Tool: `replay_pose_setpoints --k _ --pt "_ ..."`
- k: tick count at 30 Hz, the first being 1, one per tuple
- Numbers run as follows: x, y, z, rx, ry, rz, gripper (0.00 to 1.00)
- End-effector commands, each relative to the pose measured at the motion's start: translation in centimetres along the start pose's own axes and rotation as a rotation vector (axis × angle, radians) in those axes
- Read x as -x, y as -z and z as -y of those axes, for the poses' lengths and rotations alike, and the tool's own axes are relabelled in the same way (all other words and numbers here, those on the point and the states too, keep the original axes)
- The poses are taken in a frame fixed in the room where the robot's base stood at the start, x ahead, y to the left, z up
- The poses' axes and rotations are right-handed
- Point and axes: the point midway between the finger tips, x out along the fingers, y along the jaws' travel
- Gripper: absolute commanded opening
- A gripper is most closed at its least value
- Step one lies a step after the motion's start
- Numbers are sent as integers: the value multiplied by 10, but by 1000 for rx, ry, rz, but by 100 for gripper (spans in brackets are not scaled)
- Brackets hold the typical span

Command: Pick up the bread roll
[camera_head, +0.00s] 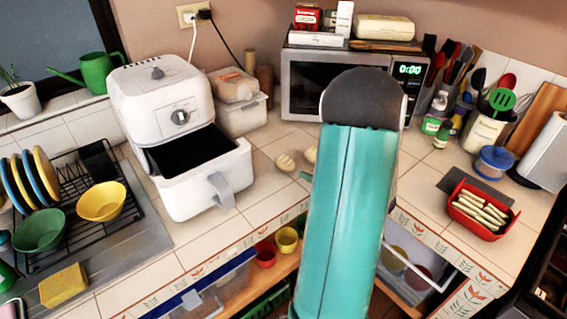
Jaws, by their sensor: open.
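Two small pale, rounded pieces that look like bread rolls lie on the tiled counter, left of my raised arm. One bread roll (285,162) is fully visible with marks on its top. The second pale piece (310,154) is partly covered by my teal arm. My gripper cannot be made out; the arm link fills the middle of the view and hides what is behind it. A small grey-green bit shows at the arm's left edge just below the rolls, too small to identify.
A white air fryer (180,125) with its drawer pulled out stands left of the rolls. A microwave (303,84) is behind them. A red basket (482,211) of pale sticks sits at right. A dish rack (75,180) is at left. Open shelves lie below the counter edge.

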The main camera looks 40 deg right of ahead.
Motion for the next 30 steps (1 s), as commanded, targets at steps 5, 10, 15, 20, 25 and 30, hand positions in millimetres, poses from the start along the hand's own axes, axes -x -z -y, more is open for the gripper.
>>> replay_pose_setpoints --k 5,10,15,20,25,30 --pt "-34 0 1 0 4 2 56" --pt "-48 0 0 -1 3 2 56" --pt "-66 -1 -1 -1 6 3 56" --pt "-92 -2 -3 0 7 3 56" --pt "-103 -2 -4 -1 5 2 56" --pt "-102 -2 -4 -1 5 2 53"
